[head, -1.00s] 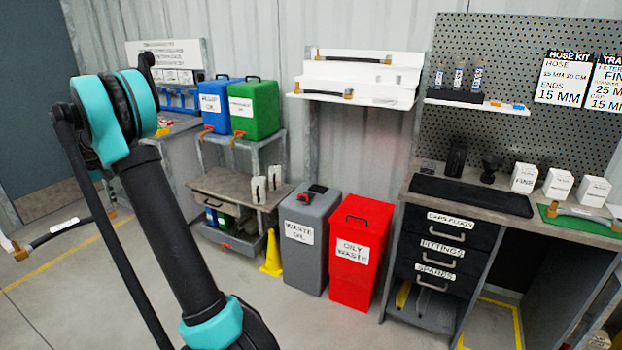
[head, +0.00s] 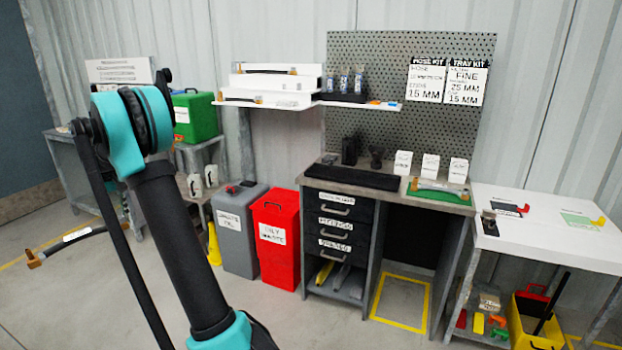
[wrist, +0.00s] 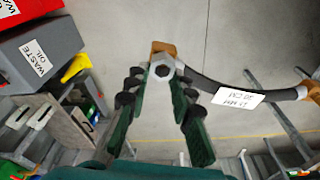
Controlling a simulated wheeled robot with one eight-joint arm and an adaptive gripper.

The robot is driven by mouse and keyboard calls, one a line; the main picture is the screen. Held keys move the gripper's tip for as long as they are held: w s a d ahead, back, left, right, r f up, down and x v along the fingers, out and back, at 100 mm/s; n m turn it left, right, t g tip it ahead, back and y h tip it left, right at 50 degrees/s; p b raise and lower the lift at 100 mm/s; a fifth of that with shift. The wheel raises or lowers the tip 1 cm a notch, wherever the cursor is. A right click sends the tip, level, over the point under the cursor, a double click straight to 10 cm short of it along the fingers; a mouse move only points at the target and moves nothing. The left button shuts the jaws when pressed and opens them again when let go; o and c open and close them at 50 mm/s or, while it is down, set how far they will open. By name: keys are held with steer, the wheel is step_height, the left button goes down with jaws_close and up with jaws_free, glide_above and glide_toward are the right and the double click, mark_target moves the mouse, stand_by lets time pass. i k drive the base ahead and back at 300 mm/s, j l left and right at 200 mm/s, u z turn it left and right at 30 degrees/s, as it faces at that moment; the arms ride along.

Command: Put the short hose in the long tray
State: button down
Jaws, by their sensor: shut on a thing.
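My gripper (wrist: 158,88) is shut on one end of a dark hose (wrist: 215,90) with brass-coloured end fittings and a white tag. The hose sticks out to the right in the wrist view, above the floor. In the head view the same hose (head: 92,232) shows at the left, partly behind my arm, and my gripper is hidden there. The tag seems to read 15 MM and 20 CM, but it is blurred. A long, low black tray (head: 355,178) lies on the workbench, with nothing seen in it.
More hoses lie on the white stepped shelf (head: 268,84). Grey and red bins (head: 275,243) stand left of the bench. A white table (head: 548,232) stands at right. The front floor is clear.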

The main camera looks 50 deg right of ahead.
mark_target(352, 179)
steer(key=k+z, duration=0.1)
steer(key=z, duration=1.55)
